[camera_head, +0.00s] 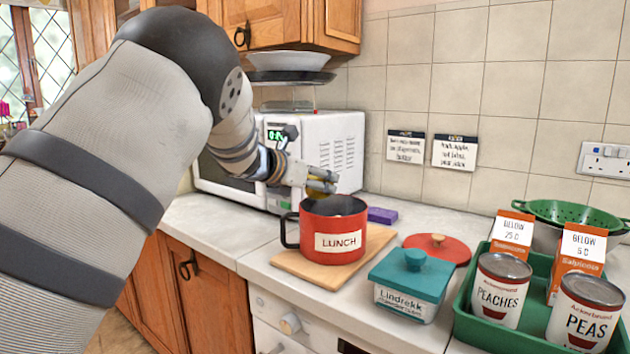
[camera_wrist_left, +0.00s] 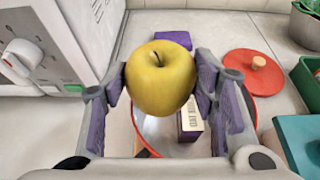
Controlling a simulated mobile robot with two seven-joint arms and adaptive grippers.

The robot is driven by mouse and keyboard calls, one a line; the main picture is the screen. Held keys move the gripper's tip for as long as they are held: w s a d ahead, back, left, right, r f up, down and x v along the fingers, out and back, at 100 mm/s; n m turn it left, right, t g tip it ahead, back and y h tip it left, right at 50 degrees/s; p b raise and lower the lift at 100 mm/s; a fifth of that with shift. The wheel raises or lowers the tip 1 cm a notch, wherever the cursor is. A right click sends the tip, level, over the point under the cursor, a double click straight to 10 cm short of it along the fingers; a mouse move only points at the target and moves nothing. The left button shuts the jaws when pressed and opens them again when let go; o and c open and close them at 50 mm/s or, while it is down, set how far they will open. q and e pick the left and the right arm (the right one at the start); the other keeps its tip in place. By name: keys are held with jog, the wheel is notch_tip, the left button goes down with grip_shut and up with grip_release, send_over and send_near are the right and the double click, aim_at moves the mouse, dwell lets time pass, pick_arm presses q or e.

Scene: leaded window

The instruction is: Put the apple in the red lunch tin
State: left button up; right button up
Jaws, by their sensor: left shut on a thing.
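My left gripper (camera_head: 318,182) is shut on a yellow apple (camera_wrist_left: 160,80). The purple finger pads press on both sides of the apple. In the head view only a bit of yellow shows between the fingers. The red lunch tin (camera_head: 338,242), labelled "LUNCH", stands open on a wooden board, with its handle to the left. The gripper and apple are above the tin's back left rim in the head view. In the wrist view the tin's rim (camera_wrist_left: 256,112) shows behind and below the apple, with a small labelled box (camera_wrist_left: 190,122) inside.
A red lid (camera_head: 437,249) with a knob lies right of the tin. A teal lidded box (camera_head: 408,287) stands in front of it. A green tray (camera_head: 480,335) holds cans and cartons at right. A microwave (camera_head: 335,145) stands behind left. A purple block (camera_head: 382,215) lies behind the tin.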

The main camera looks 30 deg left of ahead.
pick_arm(q)
jog(key=shift+f, duration=0.55)
jog(key=o, duration=1.2)
jog(key=shift+o, duration=0.2)
jog(key=shift+r, duration=0.6)
jog(key=v, duration=1.2)
